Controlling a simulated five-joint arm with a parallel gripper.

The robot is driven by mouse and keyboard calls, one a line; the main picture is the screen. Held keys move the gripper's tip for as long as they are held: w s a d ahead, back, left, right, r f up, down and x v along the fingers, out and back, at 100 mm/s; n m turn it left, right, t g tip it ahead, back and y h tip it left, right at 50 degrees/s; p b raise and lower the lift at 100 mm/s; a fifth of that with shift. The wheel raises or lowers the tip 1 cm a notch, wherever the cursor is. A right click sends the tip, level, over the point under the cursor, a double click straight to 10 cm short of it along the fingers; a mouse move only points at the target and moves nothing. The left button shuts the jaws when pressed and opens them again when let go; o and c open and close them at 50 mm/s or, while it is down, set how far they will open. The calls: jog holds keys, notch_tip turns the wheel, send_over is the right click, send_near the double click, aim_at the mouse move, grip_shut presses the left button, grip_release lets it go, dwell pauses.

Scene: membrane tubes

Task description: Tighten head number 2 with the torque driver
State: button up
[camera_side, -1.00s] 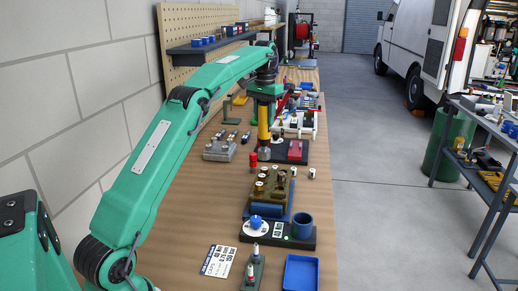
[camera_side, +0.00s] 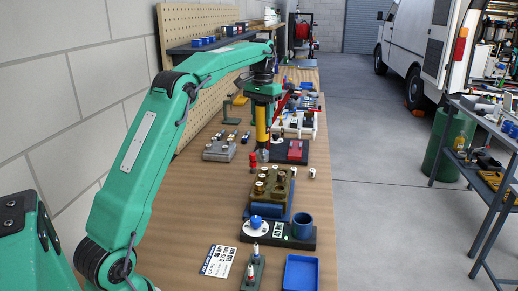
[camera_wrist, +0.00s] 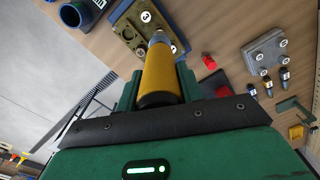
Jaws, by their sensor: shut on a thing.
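My gripper (camera_side: 262,101) is shut on the yellow torque driver (camera_side: 261,123), which hangs upright with its grey tip downward. In the wrist view the driver (camera_wrist: 159,76) sits between the green jaws, and its tip end overlaps the edge of the brass-coloured block (camera_wrist: 127,27). The block (camera_side: 282,190) carries several round heads and stands on a blue base in the side view. The tip appears at the block's far end; I cannot tell if it touches a head. One round label on the block reads like a 3; the head 2 label is not clear.
A red cap (camera_side: 253,162) stands just left of the driver tip. A grey block with several bits (camera_side: 219,150) lies farther left. A dark stand with a blue cup (camera_side: 303,225) and a blue tray (camera_side: 301,272) are nearer. Bare wood lies to the left.

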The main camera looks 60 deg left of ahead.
aim_at(262, 138)
jog(key=shift+f, duration=3.85)
dwell(1.9)
jog(key=shift+r, duration=3.05)
